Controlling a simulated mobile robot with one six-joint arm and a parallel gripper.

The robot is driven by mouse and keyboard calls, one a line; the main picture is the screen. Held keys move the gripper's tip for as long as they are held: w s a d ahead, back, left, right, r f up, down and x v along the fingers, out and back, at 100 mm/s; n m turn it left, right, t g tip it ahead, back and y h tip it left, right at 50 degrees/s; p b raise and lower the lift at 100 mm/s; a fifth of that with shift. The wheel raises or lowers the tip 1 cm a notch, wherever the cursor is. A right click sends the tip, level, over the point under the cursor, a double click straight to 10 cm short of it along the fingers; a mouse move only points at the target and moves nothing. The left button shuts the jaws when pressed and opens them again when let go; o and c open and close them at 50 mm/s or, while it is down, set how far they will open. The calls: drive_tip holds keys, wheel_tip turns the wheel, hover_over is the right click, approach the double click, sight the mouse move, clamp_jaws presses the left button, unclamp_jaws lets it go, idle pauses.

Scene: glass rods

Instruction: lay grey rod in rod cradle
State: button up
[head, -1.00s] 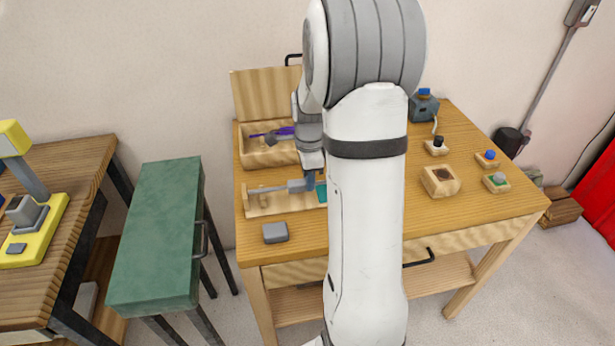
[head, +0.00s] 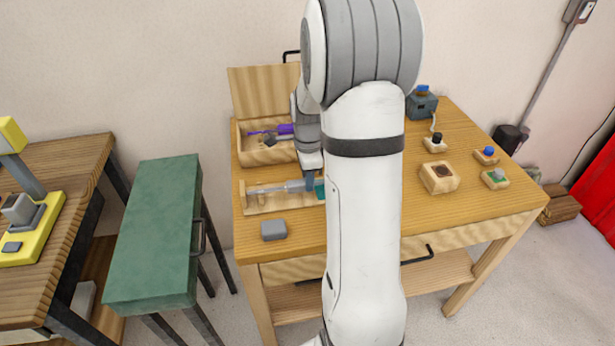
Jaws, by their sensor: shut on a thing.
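The grey rod (head: 294,187) has a thin pale shaft to the left and a thicker grey part to the right. It lies roughly level and along the wooden rod cradle (head: 256,211), at its posts. I cannot tell whether it rests on them or is slightly above. My gripper (head: 311,186) points down and is shut on the rod's thicker right part. The fingertips are small and partly hidden. A teal piece (head: 320,190) shows just right of the gripper. My arm hides the cradle's right end.
Behind the cradle is an open wooden box (head: 266,157) with a purple-handled item (head: 285,129). A grey block (head: 274,230) sits in front. Several small wooden blocks with buttons, including a blue one (head: 486,155), stand at the right. A green cabinet (head: 155,235) stands left of the table.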

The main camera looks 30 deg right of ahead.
drive_tip(key=shift+f+b, duration=0.3)
drive_tip(key=shift+f, duration=0.1)
drive_tip(key=o, duration=1.1)
drive_tip(key=shift+r, duration=0.1)
wheel_tip(320, 180, up, 8)
drive_tip(key=shift+a+f, duration=0.1)
drive_tip(key=s+a+r+n+t, duration=0.1)
drive_tip(key=s+a+n, duration=0.3)
drive_tip(key=s+n, duration=0.2)
drive_tip(key=s+a+r+n, duration=0.1)
drive_tip(key=s+a+n, duration=0.4)
drive_tip(key=n, duration=0.3)
drive_tip(key=s+a+r+n+t, duration=0.1)
drive_tip(key=s+a+n, duration=0.4)
drive_tip(key=s+n, duration=0.2)
drive_tip(key=shift+s+a+r+t, duration=0.2)
drive_tip(key=shift+s+r+t, duration=0.1)
drive_tip(key=shift+s, duration=0.15)
